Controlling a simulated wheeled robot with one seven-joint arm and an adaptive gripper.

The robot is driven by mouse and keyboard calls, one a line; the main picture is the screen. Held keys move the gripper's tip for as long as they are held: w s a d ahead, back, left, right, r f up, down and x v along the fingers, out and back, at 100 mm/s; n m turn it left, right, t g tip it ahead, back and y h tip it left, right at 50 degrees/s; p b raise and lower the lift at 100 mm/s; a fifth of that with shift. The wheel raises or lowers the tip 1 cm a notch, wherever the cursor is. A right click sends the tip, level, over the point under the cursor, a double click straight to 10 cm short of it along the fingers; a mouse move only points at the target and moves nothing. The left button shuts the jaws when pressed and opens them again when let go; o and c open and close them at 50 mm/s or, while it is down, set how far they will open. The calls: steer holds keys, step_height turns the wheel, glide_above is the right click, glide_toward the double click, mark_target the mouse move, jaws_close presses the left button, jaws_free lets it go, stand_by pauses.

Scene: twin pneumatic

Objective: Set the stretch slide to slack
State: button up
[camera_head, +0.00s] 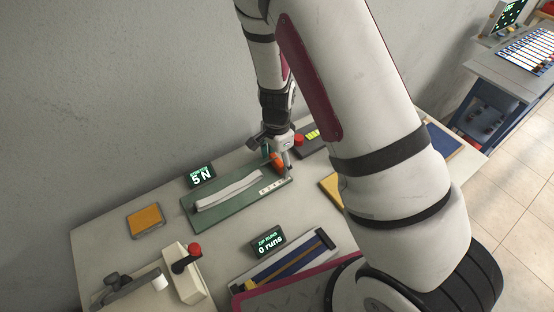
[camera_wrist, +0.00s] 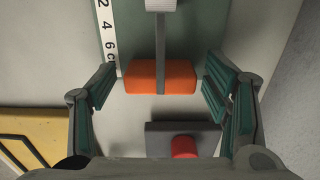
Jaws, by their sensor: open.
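The stretch slide is an orange block (camera_head: 277,160) at the right end of a green board (camera_head: 215,218), by a white band lying along the board. In the wrist view the orange block (camera_wrist: 178,77) has a grey bar across its middle, and a white scale strip (camera_wrist: 108,38) runs along the board's edge. A small display (camera_head: 201,175) behind the board reads 5 N. My gripper (camera_wrist: 160,88) is open, with one finger on each side of the orange block. Gaps show between the block and both fingers. In the head view my gripper partly hides the block.
A grey box with a red knob (camera_wrist: 184,146) stands close beyond the slide. A display reading 0 runs (camera_head: 268,242) and a zip fixture (camera_head: 285,262) stand in front. A red-knobbed lever device (camera_head: 194,249) and an orange pad (camera_head: 145,219) are at left. My arm covers the right side.

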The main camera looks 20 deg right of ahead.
mark_target(270, 171)
jaws_close()
steer(key=shift+s+a+p, duration=0.15)
steer(key=shift+s+a, duration=0.05)
steer(key=shift+a, duration=0.5)
steer(key=shift+s+a+p, duration=0.15)
steer(key=shift+s+a, duration=0.05)
steer(key=shift+a, duration=0.45)
jaws_free()
steer(key=shift+d, duration=0.1)
steer(key=shift+w+r, duration=0.1)
steer(key=shift+r, duration=0.05)
step_height(270, 171, up, 12)
